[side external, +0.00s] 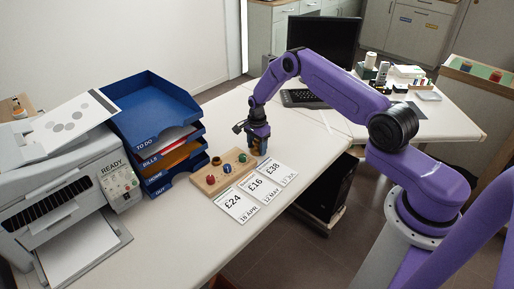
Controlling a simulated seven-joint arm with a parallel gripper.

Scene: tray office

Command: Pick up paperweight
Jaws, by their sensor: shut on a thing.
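My gripper (259,146) points down over the white desk, just right of a wooden rack. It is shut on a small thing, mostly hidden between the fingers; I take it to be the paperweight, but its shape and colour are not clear. I cannot tell whether it touches the desk.
Three price cards (256,186) lie in front of the rack. Blue stacked trays (153,104) and a printer (62,170) stand at left. A monitor (322,42) and keyboard (300,98) are behind my arm.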

